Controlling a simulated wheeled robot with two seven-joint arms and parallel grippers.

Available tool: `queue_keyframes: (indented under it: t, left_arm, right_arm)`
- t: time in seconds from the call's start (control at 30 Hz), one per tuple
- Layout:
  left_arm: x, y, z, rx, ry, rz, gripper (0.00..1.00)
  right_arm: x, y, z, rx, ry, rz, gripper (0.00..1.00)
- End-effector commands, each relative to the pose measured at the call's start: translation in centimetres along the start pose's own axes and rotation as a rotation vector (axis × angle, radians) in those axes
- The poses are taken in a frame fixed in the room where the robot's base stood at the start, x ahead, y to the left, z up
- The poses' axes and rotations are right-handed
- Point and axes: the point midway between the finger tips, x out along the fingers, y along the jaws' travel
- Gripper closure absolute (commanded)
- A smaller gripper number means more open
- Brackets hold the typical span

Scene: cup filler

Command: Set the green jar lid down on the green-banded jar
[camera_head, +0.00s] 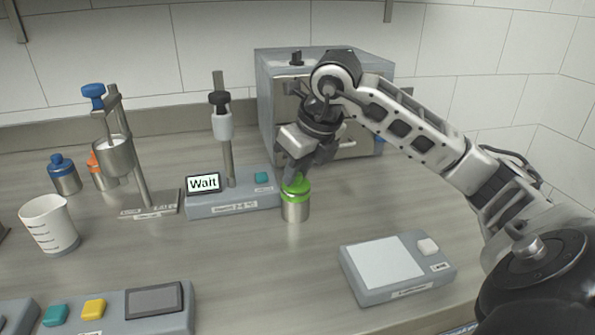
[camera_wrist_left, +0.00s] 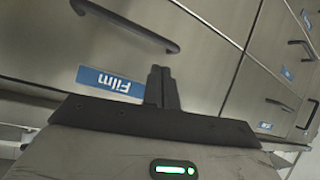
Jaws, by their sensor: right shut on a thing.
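The green-banded jar (camera_head: 295,212) is a small silver metal jar standing upright on the counter in the head view, beside the right end of a grey device with a post. The green jar lid (camera_head: 296,184) is at the top of this jar, directly above its green band. I cannot tell whether it rests fully on the rim. My right gripper (camera_head: 296,174) points down from above and is shut on the lid, hiding part of it. My left gripper (camera_wrist_left: 161,88) shows only in the left wrist view, its fingers together and empty, facing drawer fronts.
A grey device with a "Wait" screen (camera_head: 203,183) stands left of the jar. A grey oven-like box (camera_head: 272,85) is behind. A flat scale (camera_head: 385,262) lies front right. A blue-lidded jar (camera_head: 65,178), an orange-lidded jar (camera_head: 103,177) and a white beaker (camera_head: 50,226) stand left.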

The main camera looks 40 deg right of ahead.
Motion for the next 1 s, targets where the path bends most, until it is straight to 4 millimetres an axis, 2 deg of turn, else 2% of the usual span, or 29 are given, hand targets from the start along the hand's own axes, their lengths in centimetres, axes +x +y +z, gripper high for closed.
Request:
queue_keyframes:
  t: [0.37, 0.4, 0.43, 0.47, 0.77, 0.87, 1.0]
  left_arm:
    - [0.2, 0.0, 0.2, 0.001, 0.004, 0.001, 1.0]
    - [0.1, 0.0, 0.0, 0.001, 0.004, 0.001, 1.0]
    - [0.1, 0.0, 0.0, 0.001, 0.004, 0.001, 1.0]
    - [0.1, 0.0, 0.0, 0.001, 0.004, 0.001, 1.0]
    - [0.0, 0.1, -0.1, 0.001, 0.001, 0.002, 1.0]
    - [-0.1, 0.1, 0.0, -0.001, -0.002, 0.002, 1.0]
    - [-0.1, 0.1, 0.1, -0.002, -0.009, 0.002, 1.0]
  right_arm:
    - [0.5, 0.0, -0.2, 0.0, -0.002, 0.0, 1.0]
    - [0.3, 0.0, -0.1, 0.0, -0.002, 0.0, 0.69]
    - [0.3, 0.0, -0.1, 0.0, -0.002, 0.0, 0.61]
    - [0.3, 0.0, -0.1, 0.0, -0.002, 0.0, 0.59]
    - [0.0, 0.1, 0.0, 0.0, -0.002, 0.001, 0.59]
    - [-0.8, 0.0, 0.1, 0.0, -0.005, -0.001, 0.59]
    - [-3.4, 0.0, 0.1, -0.001, -0.007, -0.002, 0.59]
